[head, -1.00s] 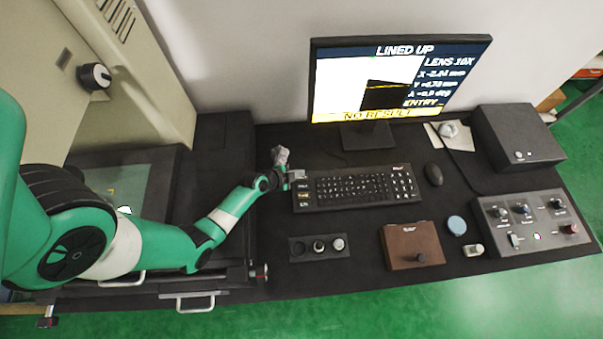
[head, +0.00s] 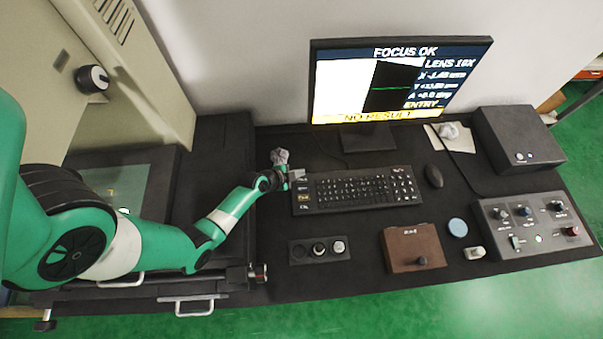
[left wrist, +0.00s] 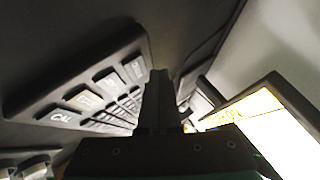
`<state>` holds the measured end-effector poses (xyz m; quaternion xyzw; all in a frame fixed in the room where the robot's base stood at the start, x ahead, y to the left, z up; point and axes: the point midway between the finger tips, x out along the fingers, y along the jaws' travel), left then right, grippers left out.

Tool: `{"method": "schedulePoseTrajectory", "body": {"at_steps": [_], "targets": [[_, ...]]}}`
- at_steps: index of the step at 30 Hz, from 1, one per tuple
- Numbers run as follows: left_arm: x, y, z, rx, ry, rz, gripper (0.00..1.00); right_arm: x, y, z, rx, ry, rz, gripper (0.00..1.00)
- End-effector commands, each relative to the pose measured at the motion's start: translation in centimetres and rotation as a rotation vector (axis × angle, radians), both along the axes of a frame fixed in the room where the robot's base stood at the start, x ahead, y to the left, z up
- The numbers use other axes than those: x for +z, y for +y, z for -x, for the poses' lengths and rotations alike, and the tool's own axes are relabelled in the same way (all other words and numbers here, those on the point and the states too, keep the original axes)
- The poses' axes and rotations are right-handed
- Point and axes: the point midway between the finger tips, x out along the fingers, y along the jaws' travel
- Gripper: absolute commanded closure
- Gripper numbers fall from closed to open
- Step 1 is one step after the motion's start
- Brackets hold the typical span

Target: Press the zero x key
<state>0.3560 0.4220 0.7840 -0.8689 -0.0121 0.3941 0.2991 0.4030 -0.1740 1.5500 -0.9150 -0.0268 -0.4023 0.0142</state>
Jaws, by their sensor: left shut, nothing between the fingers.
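The dark keyboard (head: 365,188) lies in front of the monitor, with a column of separate keys at its left end. In the left wrist view these keys (left wrist: 85,98) run in a slanted row; the nearest reads CAL (left wrist: 62,117), and the other labels are too blurred to read, so I cannot pick out the zero x key. My left gripper (head: 289,178) is shut and empty at the keyboard's upper left corner. Its fingers (left wrist: 158,85) cover part of the keyboard in the wrist view. I cannot tell whether the tips touch a key. My right gripper is not in view.
The monitor (head: 400,48) reads FOCUS OK, ENTRY and NO RESULT. A mouse (head: 433,176) lies right of the keyboard. In front are a tray with round pieces (head: 319,249), a brown box (head: 411,246) and a knob panel (head: 533,225). A dark box (head: 515,138) stands back right.

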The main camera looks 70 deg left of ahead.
Motion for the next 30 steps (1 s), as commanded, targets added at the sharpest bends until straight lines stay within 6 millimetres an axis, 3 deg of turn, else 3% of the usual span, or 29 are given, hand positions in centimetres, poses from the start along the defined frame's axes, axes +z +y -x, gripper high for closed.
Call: {"method": "schedulePoseTrajectory", "body": {"at_steps": [1,17,30], "targets": [[-1.6,-1.1,1.1,-0.002,0.027,0.024,1.0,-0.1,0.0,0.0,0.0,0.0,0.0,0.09],[-1.0,-2.0,1.7,0.0,0.027,0.022,1.0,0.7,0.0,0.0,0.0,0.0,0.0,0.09],[3.7,-1.8,1.4,-0.001,0.021,0.016,1.0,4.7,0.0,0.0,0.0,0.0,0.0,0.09]]}}
